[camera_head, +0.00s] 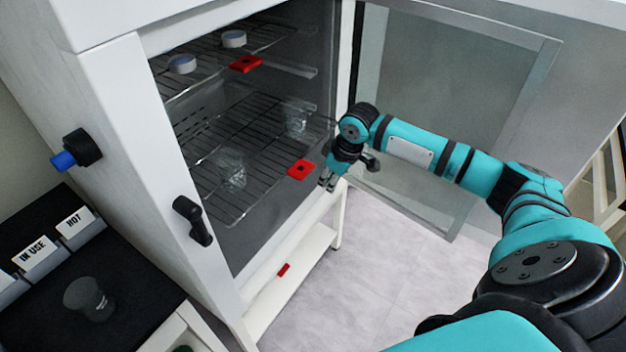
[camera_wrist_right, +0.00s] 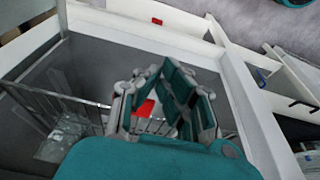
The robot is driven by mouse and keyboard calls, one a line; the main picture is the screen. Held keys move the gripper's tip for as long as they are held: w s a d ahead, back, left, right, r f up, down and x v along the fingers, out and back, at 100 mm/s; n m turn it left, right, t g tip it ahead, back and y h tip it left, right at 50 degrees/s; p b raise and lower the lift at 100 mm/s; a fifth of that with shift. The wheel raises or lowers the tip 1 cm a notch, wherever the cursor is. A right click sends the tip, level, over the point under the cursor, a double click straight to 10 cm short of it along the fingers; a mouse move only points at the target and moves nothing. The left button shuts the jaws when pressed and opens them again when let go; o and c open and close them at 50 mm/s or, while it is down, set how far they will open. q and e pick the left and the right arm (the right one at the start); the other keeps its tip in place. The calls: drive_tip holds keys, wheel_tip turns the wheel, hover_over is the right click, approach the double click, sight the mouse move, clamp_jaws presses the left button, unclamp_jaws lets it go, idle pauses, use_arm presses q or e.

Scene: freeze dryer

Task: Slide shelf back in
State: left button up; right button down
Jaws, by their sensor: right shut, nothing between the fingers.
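The freeze dryer (camera_head: 105,100) stands open with wire shelves inside. The lower wire shelf (camera_head: 215,190) carries two clear glass vessels (camera_head: 233,175) and has a red tag (camera_head: 301,169) at its front edge. The upper wire shelf (camera_head: 205,68) carries two white round pieces and another red tag (camera_head: 246,64). My right gripper (camera_head: 328,184) is shut and empty, just right of the lower shelf's red tag. In the right wrist view its fingers (camera_wrist_right: 172,108) partly cover a red tag (camera_wrist_right: 145,108) and the wire shelf behind. Contact with the shelf cannot be told. My left gripper is out of view.
The glass door (camera_head: 450,90) stands open at the right, behind my right arm. A black-topped counter (camera_head: 130,290) with labelled bins and a glass beaker (camera_head: 90,299) is at lower left. A red piece (camera_head: 284,269) lies on the white ledge below. The floor right of it is clear.

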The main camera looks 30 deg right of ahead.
drive_tip(key=shift+w+a+f+p, duration=0.25)
drive_tip(key=shift+w+f, duration=0.25)
drive_tip(key=shift+w, duration=0.25)
drive_tip(key=shift+w+a+f+p, duration=0.15)
drive_tip(key=shift+w+a+f, duration=0.2)
drive_tip(key=shift+w+f, duration=0.3)
drive_tip(key=shift+w+a+f+p, duration=0.2)
drive_tip(key=shift+w+a+f, duration=0.15)
drive_tip(key=shift+w, duration=0.5)
drive_tip(key=shift+w, duration=0.1)
